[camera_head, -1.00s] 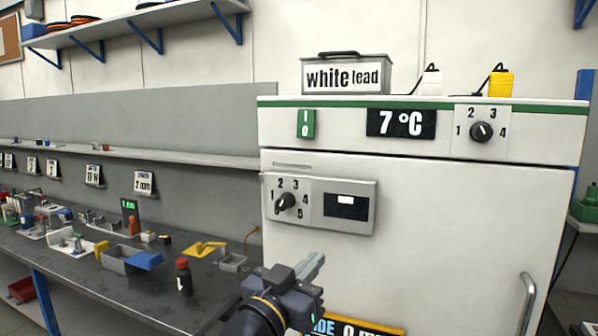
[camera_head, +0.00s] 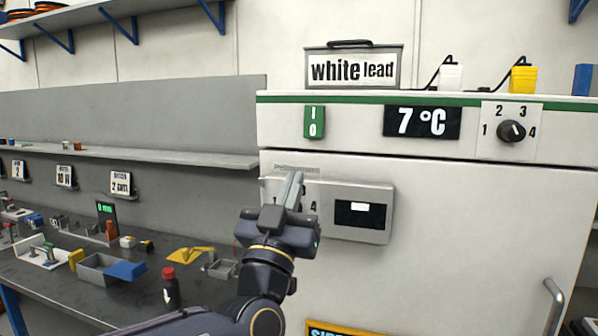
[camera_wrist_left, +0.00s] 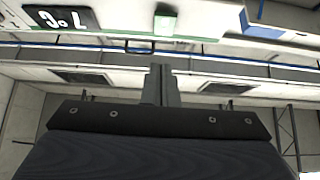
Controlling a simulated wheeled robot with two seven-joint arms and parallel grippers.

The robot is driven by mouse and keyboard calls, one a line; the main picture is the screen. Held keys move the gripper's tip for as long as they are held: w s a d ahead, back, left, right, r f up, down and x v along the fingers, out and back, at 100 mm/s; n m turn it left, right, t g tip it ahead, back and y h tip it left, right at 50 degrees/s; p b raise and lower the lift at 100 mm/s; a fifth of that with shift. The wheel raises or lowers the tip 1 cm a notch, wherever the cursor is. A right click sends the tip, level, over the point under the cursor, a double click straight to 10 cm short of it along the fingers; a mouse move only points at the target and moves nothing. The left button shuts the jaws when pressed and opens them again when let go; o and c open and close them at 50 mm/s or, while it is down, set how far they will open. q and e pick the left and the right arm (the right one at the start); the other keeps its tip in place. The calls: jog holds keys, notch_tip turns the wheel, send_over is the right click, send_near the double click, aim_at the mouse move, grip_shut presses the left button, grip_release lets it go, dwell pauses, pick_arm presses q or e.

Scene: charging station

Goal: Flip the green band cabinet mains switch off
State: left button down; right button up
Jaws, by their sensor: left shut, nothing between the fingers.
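The white cabinet (camera_head: 430,240) has a green band (camera_head: 366,99) along its top. Its mains switch (camera_head: 314,122) is a green rocker marked I and O, at the left of the upper panel. The switch also shows in the left wrist view (camera_wrist_left: 165,24), at the top and upside down. My left gripper (camera_head: 294,190) is shut and empty, with its fingers pointing up. In the head view it is below the switch, in front of the lower dial panel, and apart from the switch. I cannot tell which way the rocker is pressed. My right gripper is not in view.
A 7 °C display (camera_head: 422,122) and a dial (camera_head: 511,130) are right of the switch. The lower panel (camera_head: 372,212) sticks out behind my gripper, its dial mostly hidden. A "white lead" box (camera_head: 353,68) stands on top. A cluttered bench (camera_head: 60,285) lies left.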

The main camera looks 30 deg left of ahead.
aim_at(317, 138)
pick_arm(q)
jog(key=p+x, duration=0.1)
jog(key=x, duration=0.2)
jog(key=f+p+x, duration=0.1)
jog(key=p+x, duration=0.1)
jog(key=x, duration=0.2)
jog(key=w+p+x, duration=0.1)
jog(key=x, duration=0.2)
jog(key=shift+w+f, duration=0.1)
jog(key=shift+w, duration=0.2)
jog(key=shift+w+a+f+p, duration=0.15)
jog(key=shift+w+a+p, duration=0.1)
jog(key=shift+w+p, duration=0.2)
jog(key=b, duration=0.2)
jog(key=w+f+t+b, duration=0.1)
jog(key=b, duration=0.2)
jog(key=shift+a+f, duration=0.1)
jog(key=shift+f, duration=0.2)
jog(key=shift+w+r, duration=0.2)
jog(key=shift+r, duration=0.3)
jog(key=shift+s, duration=0.15)
